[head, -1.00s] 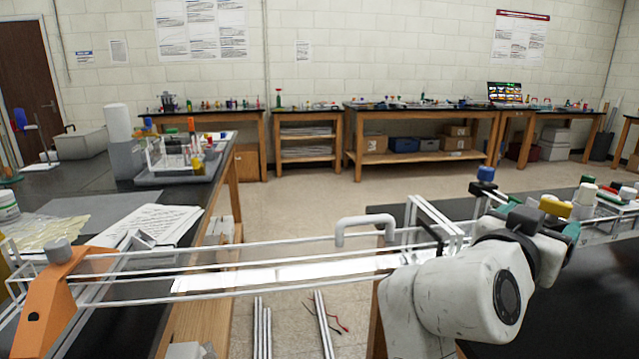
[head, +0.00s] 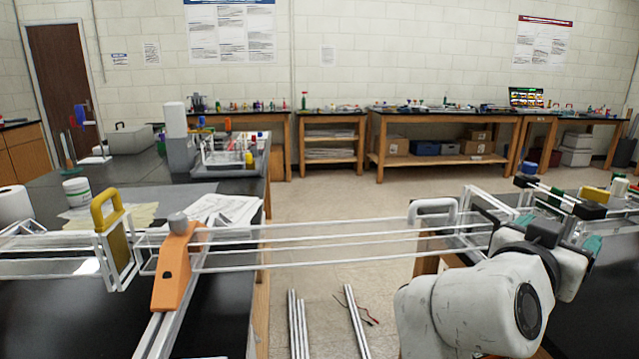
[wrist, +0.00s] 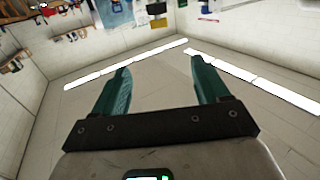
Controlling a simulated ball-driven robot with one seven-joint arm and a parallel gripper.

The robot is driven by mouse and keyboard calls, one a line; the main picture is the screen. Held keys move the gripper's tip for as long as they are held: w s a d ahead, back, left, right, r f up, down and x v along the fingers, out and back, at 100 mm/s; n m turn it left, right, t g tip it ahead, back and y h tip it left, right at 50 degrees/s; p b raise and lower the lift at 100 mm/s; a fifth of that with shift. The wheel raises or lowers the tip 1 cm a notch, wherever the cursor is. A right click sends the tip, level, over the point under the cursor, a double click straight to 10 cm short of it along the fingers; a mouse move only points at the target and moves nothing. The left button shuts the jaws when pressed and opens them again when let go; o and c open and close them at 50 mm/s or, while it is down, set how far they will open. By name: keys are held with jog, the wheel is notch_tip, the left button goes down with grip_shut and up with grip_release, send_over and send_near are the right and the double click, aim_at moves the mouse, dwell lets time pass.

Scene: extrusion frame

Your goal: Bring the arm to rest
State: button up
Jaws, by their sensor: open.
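My gripper shows in the wrist view (wrist: 160,85), where its two green fingers stand well apart with nothing between them. Behind the fingers in that view are pale walls, bright light strips and a plain surface. In the head view my white arm reaches up from the lower right. Its wrist end lies beside the white-framed structure at the right, and the fingertips are largely hidden there. I cannot tell from the head view whether the arm touches the frame.
White rails (head: 330,243) span the gap between two black benches. An orange bracket (head: 176,268) and a yellow handle (head: 107,208) stand at the left. A white handle (head: 432,208) sits near my arm. Papers (head: 225,208) lie on the left bench. Open floor lies beyond.

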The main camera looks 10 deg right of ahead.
jog(key=s+f+n+g+y+p, duration=0.1)
jog(key=s+f+n+y+p, duration=0.25)
jog(key=f, duration=0.85)
jog(key=s+f+n+g+y+p, duration=0.25)
jog(key=s+f+y, duration=0.25)
jog(key=f, duration=0.7)
jog(key=s+a+f+n+g+y+p, duration=0.1)
jog(key=s+a+f+n+g+y, duration=0.1)
jog(key=s+f, duration=0.4)
jog(key=s+a+f+n+g+y+p, duration=0.1)
jog(key=s+a+f, duration=0.5)
jog(key=s, duration=0.8)
jog(key=n+g+y, duration=0.1)
jog(key=n+y, duration=0.1)
jog(key=y, duration=0.1)
jog(key=shift+s+f+g+p, duration=0.2)
jog(key=shift+g+p, duration=0.15)
jog(key=shift+y, duration=0.25)
